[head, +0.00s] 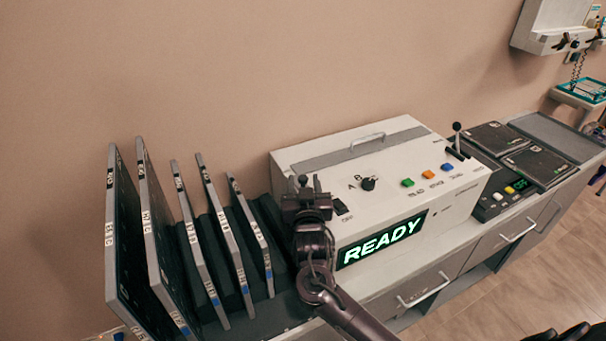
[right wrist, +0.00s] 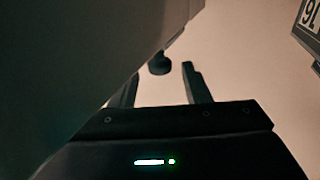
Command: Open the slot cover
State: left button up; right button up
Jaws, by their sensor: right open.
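A white scanner box (head: 400,190) stands on the counter, with a lit READY display on its front. The slot cover (head: 335,157) is a long grey strip along its top and looks shut. A pale bar handle (head: 368,139) stands up from it. My right gripper (head: 309,183) is open at the box's left end, to the left of the handle and apart from it. In the right wrist view its two fingers (right wrist: 160,88) point at a small dark round knob (right wrist: 160,63), with nothing between them. A dark surface fills that view's left side. My left gripper is not in view.
Several upright cassettes (head: 161,240) stand in a dark rack just left of my right arm. The box top carries a dark dial (head: 368,184), coloured buttons (head: 428,175) and a lever (head: 457,140). Flat dark plates (head: 537,165) lie to the right. Space above the box is clear.

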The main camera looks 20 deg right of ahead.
jog(key=shift+w+d, duration=0.2)
jog(key=shift+w, duration=0.45)
jog(key=shift+w+d, duration=0.1)
jog(key=shift+w, duration=0.25)
jog(key=shift+w+f, duration=0.1)
jog(key=shift+w, duration=0.05)
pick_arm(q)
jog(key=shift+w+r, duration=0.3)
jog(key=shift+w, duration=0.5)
pick_arm(e)
grip_shut()
